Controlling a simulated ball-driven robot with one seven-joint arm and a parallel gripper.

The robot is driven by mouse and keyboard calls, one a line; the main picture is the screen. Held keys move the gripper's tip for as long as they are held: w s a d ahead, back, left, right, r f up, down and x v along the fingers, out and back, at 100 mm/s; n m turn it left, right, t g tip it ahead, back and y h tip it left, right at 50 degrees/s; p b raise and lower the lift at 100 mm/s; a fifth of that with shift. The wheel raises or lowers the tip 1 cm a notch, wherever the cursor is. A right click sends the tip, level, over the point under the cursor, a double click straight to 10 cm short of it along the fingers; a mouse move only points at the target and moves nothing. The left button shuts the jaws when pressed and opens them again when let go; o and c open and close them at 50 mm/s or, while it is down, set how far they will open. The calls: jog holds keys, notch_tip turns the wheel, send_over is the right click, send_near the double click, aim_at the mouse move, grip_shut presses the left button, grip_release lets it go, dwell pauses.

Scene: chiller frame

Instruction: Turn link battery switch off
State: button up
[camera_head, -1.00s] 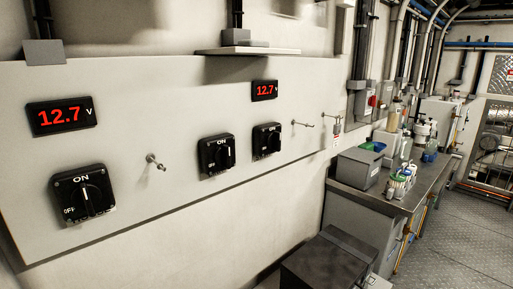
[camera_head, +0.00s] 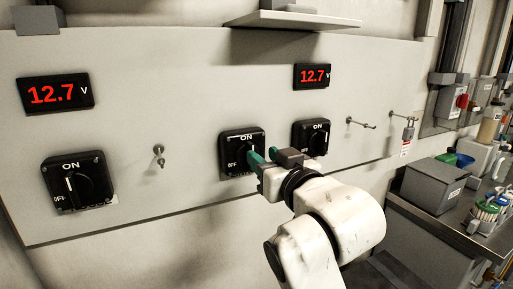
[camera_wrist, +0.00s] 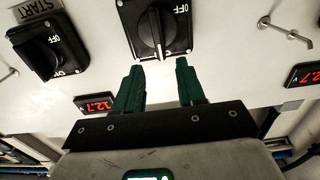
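The middle black rotary switch (camera_head: 238,146) is on the wall panel, marked ON above and OFF to its left. In the wrist view, upside down, its knob (camera_wrist: 153,30) stands roughly upright, in line with ON. My gripper (camera_head: 266,157) is at this switch, hiding its lower right part in the head view. In the wrist view my gripper (camera_wrist: 158,67) is open and empty, its green fingers just short of the switch, with the knob lined up between them. I cannot read a label saying which switch is the link battery one.
Another switch (camera_head: 77,183) is at the left and one (camera_head: 311,137) is close at the right, labelled START in the wrist view. Pegs (camera_head: 159,156) stick out from the panel. Two red displays (camera_head: 55,94) read 12.7 V. A cluttered bench (camera_head: 474,238) stands at the right.

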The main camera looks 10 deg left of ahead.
aim_at(254, 149)
jog(key=shift+x, duration=2.7)
jog(key=shift+a, duration=0.1)
grip_shut()
